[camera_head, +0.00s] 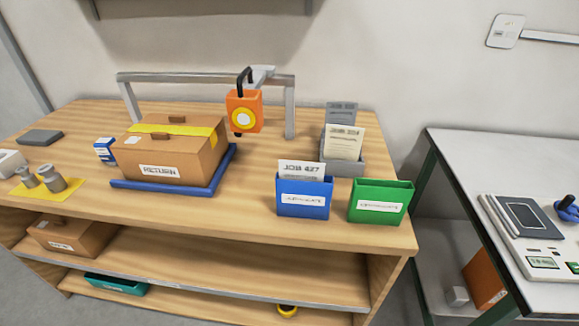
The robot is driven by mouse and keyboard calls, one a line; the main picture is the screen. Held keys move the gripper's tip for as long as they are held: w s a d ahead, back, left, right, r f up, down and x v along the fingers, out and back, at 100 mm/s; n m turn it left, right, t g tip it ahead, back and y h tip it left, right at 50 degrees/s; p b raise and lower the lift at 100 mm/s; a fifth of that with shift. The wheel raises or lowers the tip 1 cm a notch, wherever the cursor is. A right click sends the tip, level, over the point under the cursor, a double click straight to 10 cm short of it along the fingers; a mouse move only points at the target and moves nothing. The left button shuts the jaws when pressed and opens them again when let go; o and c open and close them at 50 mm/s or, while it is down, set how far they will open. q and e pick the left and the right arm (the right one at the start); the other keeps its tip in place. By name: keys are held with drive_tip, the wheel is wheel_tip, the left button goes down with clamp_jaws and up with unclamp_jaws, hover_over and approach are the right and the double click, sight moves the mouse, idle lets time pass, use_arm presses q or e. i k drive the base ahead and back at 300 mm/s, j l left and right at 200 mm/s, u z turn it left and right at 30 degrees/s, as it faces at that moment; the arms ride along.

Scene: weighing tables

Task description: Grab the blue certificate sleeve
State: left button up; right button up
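The blue certificate sleeve (304,206) stands upright near the front right edge of the wooden table. It has a white label on its front, and a card marked "JOB 427" (304,170) sticks out of its top. A green sleeve (381,204) with a similar white label stands just to its right, with a small gap between them. Neither of my grippers is in the head view.
A grey holder (343,166) with papers stands behind the sleeves. A "RETURN" box (173,160) sits on a blue tray (226,166) to the left. An orange device (244,111) hangs from a grey frame (290,112). The table front before the blue sleeve is clear.

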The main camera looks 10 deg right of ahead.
sight(295, 198)
drive_tip(key=j+z, duration=0.15)
drive_tip(key=z, duration=0.25)
drive_tip(key=j+z, duration=0.15)
drive_tip(key=z, duration=0.25)
drive_tip(key=j+z, duration=0.15)
drive_tip(key=z, duration=0.25)
drive_tip(key=k+j+z, duration=0.1)
drive_tip(key=z, duration=0.3)
